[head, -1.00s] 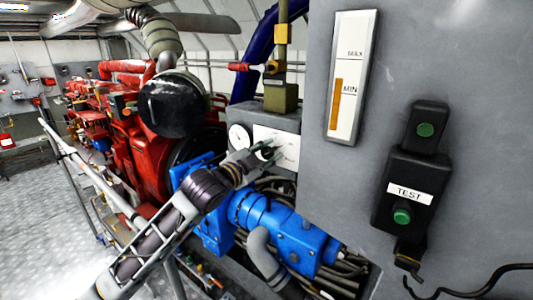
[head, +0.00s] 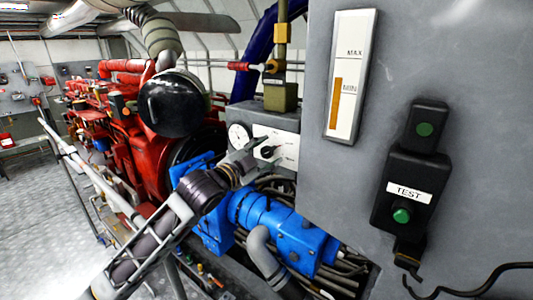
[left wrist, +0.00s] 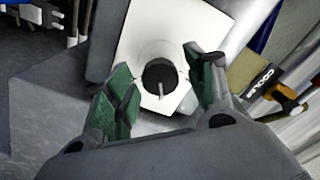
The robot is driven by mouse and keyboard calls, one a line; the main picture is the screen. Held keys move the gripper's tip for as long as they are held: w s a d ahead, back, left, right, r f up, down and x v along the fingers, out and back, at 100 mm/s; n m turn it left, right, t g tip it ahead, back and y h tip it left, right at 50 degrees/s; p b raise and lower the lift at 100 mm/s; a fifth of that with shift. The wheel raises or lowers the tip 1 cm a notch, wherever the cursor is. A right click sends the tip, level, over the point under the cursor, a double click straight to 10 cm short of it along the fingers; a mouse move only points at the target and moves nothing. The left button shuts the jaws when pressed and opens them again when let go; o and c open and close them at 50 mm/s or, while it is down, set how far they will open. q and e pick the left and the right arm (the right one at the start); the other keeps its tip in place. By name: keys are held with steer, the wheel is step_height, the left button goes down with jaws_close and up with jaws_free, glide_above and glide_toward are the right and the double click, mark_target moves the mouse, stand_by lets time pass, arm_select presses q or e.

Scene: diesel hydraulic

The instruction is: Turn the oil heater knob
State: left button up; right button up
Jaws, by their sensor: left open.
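The oil heater knob (head: 267,152) is a round black knob on a white plate (head: 289,147) on a grey box. It also shows in the left wrist view (left wrist: 159,74), with a pale pointer mark toward the bottom of the picture. My left gripper (head: 252,149) is just left of the knob in the head view. In the left wrist view my left gripper (left wrist: 157,62) has its two green-padded fingers apart, one on each side of the knob in the picture. I see no finger touching it. My right gripper is not in view.
A round gauge (head: 239,136) sits left of the plate. Blue machinery (head: 285,235) and hoses lie below. A large grey cabinet with a level indicator (head: 350,78) and a TEST button box (head: 408,190) stands at the right. A red engine (head: 140,160) is behind my arm.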

arm_select(q)
steer(key=v, duration=1.1)
stand_by(0.6)
